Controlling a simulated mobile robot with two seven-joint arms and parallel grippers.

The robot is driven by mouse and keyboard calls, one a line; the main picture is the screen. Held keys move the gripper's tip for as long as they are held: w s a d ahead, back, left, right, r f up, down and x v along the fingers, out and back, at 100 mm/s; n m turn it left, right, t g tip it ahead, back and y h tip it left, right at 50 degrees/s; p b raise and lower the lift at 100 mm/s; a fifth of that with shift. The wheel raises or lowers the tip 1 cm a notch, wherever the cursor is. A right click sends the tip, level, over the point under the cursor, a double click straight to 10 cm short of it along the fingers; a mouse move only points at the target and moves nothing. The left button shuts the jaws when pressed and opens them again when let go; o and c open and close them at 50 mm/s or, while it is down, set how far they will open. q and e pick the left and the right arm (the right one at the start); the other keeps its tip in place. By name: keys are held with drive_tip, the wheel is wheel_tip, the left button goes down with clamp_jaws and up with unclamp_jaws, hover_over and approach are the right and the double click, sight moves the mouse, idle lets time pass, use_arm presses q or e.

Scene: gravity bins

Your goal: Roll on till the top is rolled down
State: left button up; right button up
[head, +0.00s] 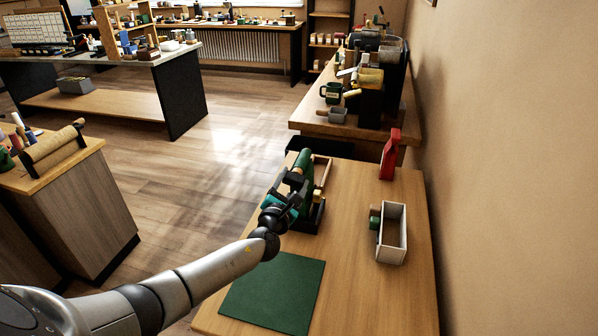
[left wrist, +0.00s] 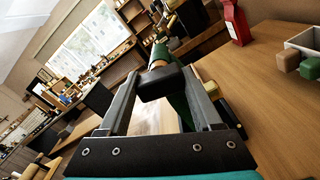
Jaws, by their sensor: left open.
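A green upright thing (head: 303,165), perhaps a bag, stands near the far left edge of the wooden table, on or beside a dark base (head: 312,215). In the left wrist view a tan cylinder (left wrist: 158,60) shows near its top. My left gripper (head: 280,203) is at its near left side and hides part of it. In the left wrist view the open fingers (left wrist: 162,105) stand on either side of a black block (left wrist: 160,84). I cannot tell whether they touch it. My right gripper is in neither view.
A red bag (head: 391,155) stands near the wall. A white open box (head: 392,233) with small green and tan blocks beside it is at the right. A green mat (head: 273,291) lies on the near table. The middle of the wooden table (head: 350,280) is clear.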

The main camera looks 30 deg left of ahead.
use_arm(q)
drive_tip(key=n+b, duration=0.1)
drive_tip(key=n, duration=0.1)
drive_tip(key=shift+f+n, duration=0.15)
drive_tip(key=shift+n, duration=0.55)
drive_tip(key=n+b, duration=0.1)
drive_tip(key=n, duration=0.1)
drive_tip(key=shift+n+b, duration=0.7)
drive_tip(key=shift+n, duration=1.3)
